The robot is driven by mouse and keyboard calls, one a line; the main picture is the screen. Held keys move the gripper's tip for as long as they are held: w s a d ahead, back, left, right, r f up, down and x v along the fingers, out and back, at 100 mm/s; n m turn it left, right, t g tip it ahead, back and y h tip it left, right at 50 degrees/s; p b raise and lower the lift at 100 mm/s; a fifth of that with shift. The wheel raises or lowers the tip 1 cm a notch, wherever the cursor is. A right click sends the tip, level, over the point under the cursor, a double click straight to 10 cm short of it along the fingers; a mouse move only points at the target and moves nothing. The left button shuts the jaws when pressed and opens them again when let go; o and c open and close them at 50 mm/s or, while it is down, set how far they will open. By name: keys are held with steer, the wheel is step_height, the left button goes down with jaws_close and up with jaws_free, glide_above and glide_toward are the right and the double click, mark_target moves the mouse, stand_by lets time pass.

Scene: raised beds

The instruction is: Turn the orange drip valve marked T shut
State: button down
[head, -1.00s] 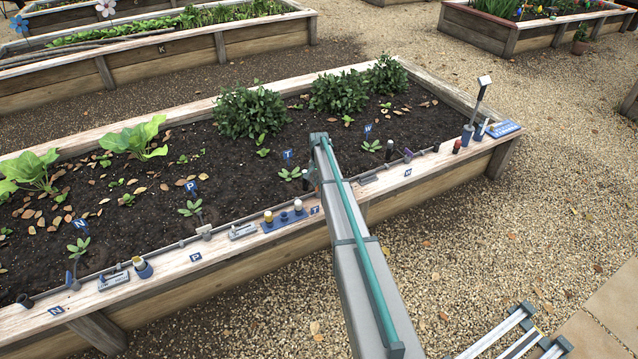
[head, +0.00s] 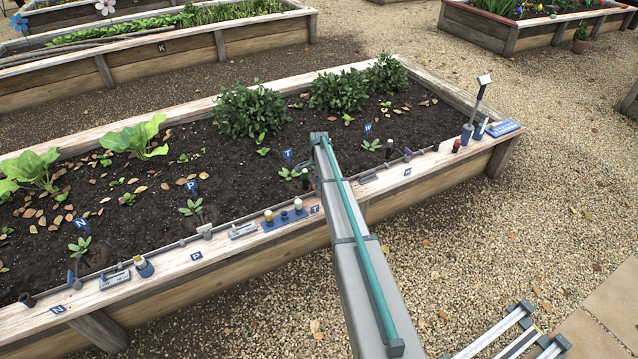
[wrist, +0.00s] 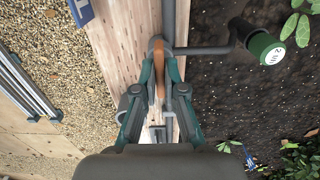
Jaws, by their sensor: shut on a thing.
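The orange valve handle (wrist: 160,68) is in the upper middle of the wrist view, on the grey drip pipe along the bed's wooden rim. My gripper (wrist: 160,66) has its two green and grey fingers closed on either side of this handle. The handle lies roughly lengthwise along the pipe in that view. In the head view my arm hides the valve and most of my gripper. A blue T sign (head: 288,155) stands in the soil left of my arm, and a blue T label (head: 315,209) is on the rim.
A dark upright pipe with a green and white cap (wrist: 267,49) stands in the soil beside the valve. A blue tray (head: 284,222) with small pots sits on the rim left of my arm. Leafy bushes (head: 250,112) grow behind. Gravel lies in front.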

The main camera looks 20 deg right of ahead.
stand_by(0.3)
steer(key=c, duration=1.3)
jaws_free()
steer(key=shift+o, duration=0.2)
step_height(320, 180, up, 12)
